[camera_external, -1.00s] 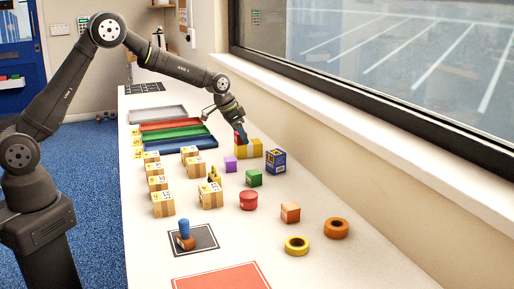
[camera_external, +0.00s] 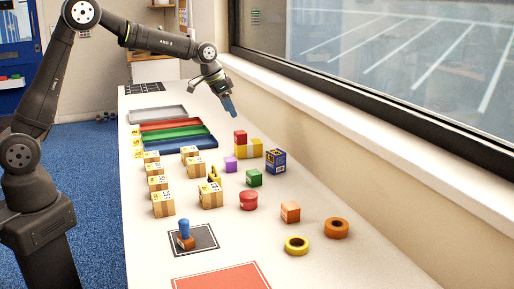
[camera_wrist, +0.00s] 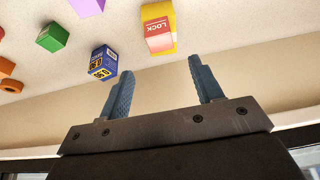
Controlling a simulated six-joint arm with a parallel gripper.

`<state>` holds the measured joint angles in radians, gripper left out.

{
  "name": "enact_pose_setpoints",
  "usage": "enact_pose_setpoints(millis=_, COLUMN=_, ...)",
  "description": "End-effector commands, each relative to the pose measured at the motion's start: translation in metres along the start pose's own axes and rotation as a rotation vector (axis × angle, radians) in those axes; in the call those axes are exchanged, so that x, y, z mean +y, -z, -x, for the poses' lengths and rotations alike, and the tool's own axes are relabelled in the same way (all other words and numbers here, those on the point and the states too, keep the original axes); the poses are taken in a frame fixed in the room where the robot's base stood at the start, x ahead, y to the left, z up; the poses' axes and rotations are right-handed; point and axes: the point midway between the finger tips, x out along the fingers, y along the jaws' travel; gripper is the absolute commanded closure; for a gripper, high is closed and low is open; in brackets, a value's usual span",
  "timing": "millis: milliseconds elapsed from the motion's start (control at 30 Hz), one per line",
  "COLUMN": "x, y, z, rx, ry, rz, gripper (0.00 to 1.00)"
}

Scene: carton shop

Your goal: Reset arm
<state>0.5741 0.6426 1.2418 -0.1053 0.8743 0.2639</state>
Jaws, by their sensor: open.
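My gripper (camera_external: 230,105) is raised above the far part of the white table in the external view. It is empty, and nothing touches it. In the wrist view my gripper (camera_wrist: 163,90) shows two blue fingers spread wide apart with nothing between them. A red block (camera_external: 240,137) sits on a yellow block (camera_external: 248,152) below and nearer the camera than the gripper. In the wrist view the red block (camera_wrist: 157,34) shows the word LOCK, with the yellow block (camera_wrist: 160,10) around its edge.
A blue box (camera_external: 275,161), a purple block (camera_external: 231,164) and a green block (camera_external: 254,178) stand near the yellow block. Several cartons (camera_external: 163,204) and coloured trays (camera_external: 178,133) are to the left. The window sill (camera_external: 330,135) runs along the right.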

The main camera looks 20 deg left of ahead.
Motion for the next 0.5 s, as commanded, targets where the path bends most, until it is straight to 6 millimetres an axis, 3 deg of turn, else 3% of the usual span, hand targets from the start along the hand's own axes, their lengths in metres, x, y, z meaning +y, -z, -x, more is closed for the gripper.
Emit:
enact_pose_setpoints(millis=167, x=-0.0001, y=-0.0006, z=0.0101, rx=-0.002, ry=0.000, rz=0.000, gripper=0.40)
enact_pose_setpoints(millis=500, x=-0.0001, y=-0.0005, z=0.0095, rx=-0.002, ry=0.000, rz=0.000, gripper=0.40)
